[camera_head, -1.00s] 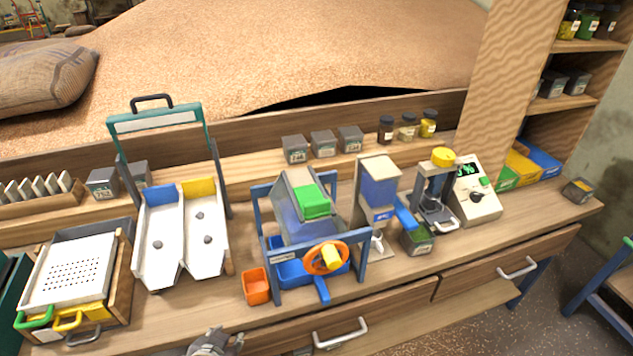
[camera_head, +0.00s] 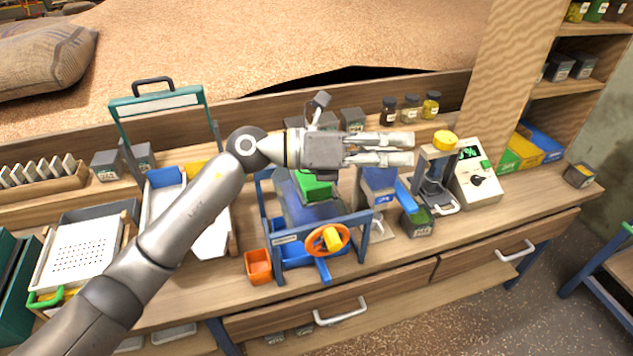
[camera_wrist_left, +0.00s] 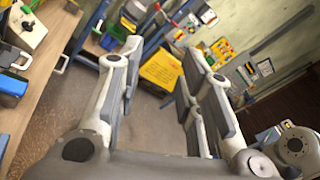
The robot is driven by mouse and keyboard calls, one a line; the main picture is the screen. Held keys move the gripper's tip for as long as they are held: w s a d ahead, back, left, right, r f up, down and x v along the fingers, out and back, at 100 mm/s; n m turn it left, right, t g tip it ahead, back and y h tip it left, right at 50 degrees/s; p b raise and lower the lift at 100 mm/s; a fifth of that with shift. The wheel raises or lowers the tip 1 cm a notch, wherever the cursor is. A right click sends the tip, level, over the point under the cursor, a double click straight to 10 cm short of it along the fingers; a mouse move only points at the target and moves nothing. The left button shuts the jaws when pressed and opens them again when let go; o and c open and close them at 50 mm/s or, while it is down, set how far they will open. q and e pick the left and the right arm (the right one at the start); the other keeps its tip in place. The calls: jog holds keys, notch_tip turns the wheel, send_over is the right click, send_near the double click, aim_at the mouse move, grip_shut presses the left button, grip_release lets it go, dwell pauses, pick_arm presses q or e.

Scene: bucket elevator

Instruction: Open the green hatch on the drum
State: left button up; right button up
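The drum (camera_head: 296,210) is a blue-grey box in a blue frame in the middle of the bench. Its green hatch (camera_head: 314,187) is on the upper face, partly hidden by my left gripper and wrist. An orange wheel (camera_head: 341,232) with a yellow hub is on the frame's front. My left gripper (camera_head: 412,149) is above the drum, pointing right, its fingers past the hatch and apart from it. In the left wrist view its fingers (camera_wrist_left: 165,75) are spread with nothing between them. My right gripper is not in view.
An orange bin (camera_head: 259,266) stands left of the frame. A blue-and-white dispenser (camera_head: 377,186) and a yellow-topped press (camera_head: 435,171) stand to the right. A white two-channel tray (camera_head: 211,240) is at the left, partly behind my arm. Jars (camera_head: 410,107) line the back ledge.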

pick_arm(q)
jog(key=w+a+f+m+y, duration=0.3)
jog(key=f+y, duration=0.1)
jog(key=y, duration=1)
send_near(318, 186)
jog(key=shift+m, duration=0.3)
jog(key=p+x, duration=0.4)
jog(key=x, duration=0.3)
jog(key=shift+d+f, duration=0.15)
jog(key=shift+f, duration=0.15)
jog(key=shift+d+f, duration=0.2)
jog(key=shift+f, duration=0.4)
jog(key=shift+h, duration=0.3)
grip_shut()
jog(key=shift+w, duration=0.1)
